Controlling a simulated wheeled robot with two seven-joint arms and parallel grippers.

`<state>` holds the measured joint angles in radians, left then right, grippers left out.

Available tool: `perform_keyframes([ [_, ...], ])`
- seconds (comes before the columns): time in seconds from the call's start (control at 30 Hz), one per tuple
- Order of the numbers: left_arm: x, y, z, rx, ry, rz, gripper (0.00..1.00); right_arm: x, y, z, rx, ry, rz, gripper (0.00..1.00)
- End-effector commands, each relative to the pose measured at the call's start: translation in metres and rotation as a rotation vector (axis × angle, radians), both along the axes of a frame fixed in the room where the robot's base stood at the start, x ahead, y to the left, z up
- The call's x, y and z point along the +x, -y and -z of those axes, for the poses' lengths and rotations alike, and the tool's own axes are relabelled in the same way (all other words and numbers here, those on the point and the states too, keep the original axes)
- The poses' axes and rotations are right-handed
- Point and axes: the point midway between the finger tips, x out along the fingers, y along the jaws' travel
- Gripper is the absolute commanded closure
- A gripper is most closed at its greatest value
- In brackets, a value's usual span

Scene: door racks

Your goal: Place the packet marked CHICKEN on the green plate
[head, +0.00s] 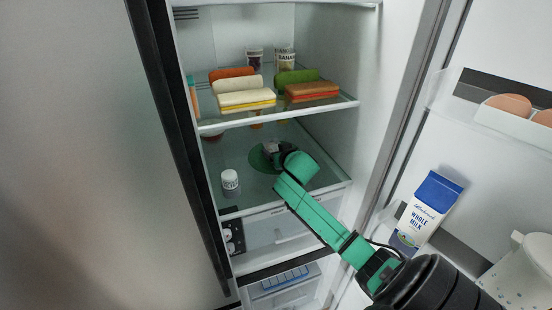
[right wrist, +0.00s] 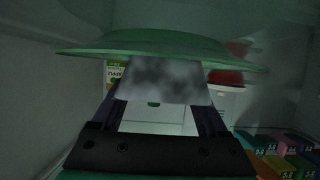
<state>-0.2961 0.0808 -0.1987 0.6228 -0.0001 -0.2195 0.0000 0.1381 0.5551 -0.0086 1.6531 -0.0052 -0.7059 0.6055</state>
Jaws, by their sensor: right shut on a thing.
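The green plate (head: 257,160) lies on the lower glass shelf inside the open fridge. It also shows edge-on across the top of the right wrist view (right wrist: 150,43). My right gripper (head: 275,150) is at the plate, covering part of it in the head view. It is shut on a grey, mottled packet (right wrist: 160,80), which shows between the fingers in the right wrist view. No marking can be read on this packet. I cannot tell whether it touches the plate. My left gripper is not in view.
A white jar (head: 230,181) stands on the same shelf, left of the plate. The shelf above (head: 215,125) holds sandwiches (head: 247,97) and jars. A milk carton (head: 428,208) stands in the door at right. Several coloured boxes (right wrist: 280,150) show at lower right in the wrist view.

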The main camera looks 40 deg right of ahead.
Motion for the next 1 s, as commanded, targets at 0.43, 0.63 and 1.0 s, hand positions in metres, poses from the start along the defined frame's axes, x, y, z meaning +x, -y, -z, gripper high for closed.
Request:
perform_keyframes([
  [0.43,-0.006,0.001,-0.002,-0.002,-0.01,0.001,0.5,-0.001,0.0,-0.003,0.001,-0.002,0.0,0.0],
  [0.63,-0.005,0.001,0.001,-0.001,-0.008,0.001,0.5,-0.014,-0.005,-0.006,0.001,-0.002,-0.001,0.0],
  [1.0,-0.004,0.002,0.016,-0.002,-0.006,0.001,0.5,-0.077,-0.027,-0.033,0.0,-0.001,-0.001,0.0],
])
